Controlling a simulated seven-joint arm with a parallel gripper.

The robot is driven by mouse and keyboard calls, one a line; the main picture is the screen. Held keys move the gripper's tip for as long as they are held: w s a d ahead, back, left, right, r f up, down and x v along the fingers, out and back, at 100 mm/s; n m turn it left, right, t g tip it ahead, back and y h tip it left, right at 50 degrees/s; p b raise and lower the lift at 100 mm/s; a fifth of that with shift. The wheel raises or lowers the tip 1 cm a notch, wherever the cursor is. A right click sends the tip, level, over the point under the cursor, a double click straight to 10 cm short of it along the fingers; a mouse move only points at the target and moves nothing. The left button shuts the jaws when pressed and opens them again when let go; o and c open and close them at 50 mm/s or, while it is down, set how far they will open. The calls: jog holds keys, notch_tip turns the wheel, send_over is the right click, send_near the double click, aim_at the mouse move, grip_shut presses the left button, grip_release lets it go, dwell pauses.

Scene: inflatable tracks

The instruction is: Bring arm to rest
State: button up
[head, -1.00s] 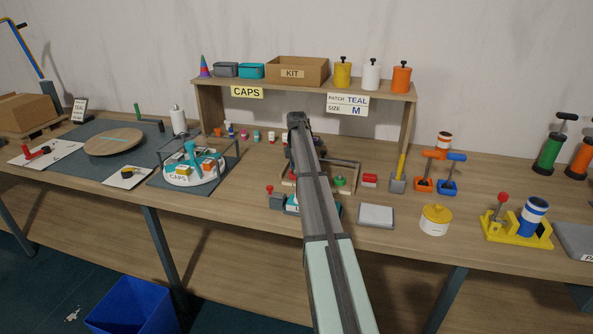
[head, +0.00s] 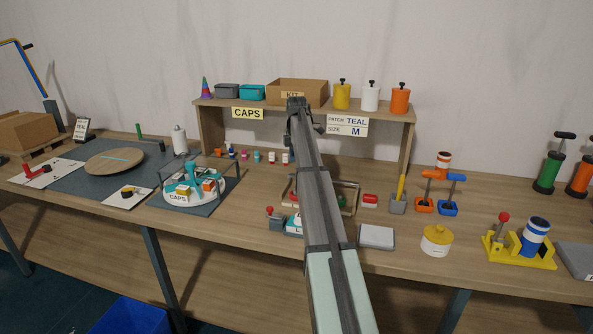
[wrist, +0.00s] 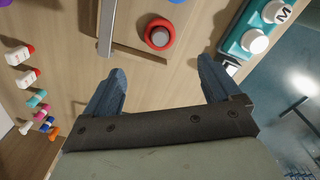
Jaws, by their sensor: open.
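My gripper is open and empty in the wrist view (wrist: 158,85), its two blue-grey fingers spread wide apart above the workbench (wrist: 135,75). A red round knob (wrist: 159,34) lies beyond and between the fingertips, apart from them. In the head view my arm reaches forward over the middle of the bench (head: 400,225), raised in front of the shelf (head: 228,104).
A teal box with white buttons (wrist: 255,41) and several small bottles (wrist: 27,77) flank the gripper below. The shelf carries a KIT box (head: 310,92) and canisters (head: 400,98).

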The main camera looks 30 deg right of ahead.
jog(key=shift+r, duration=0.35)
dwell(0.3)
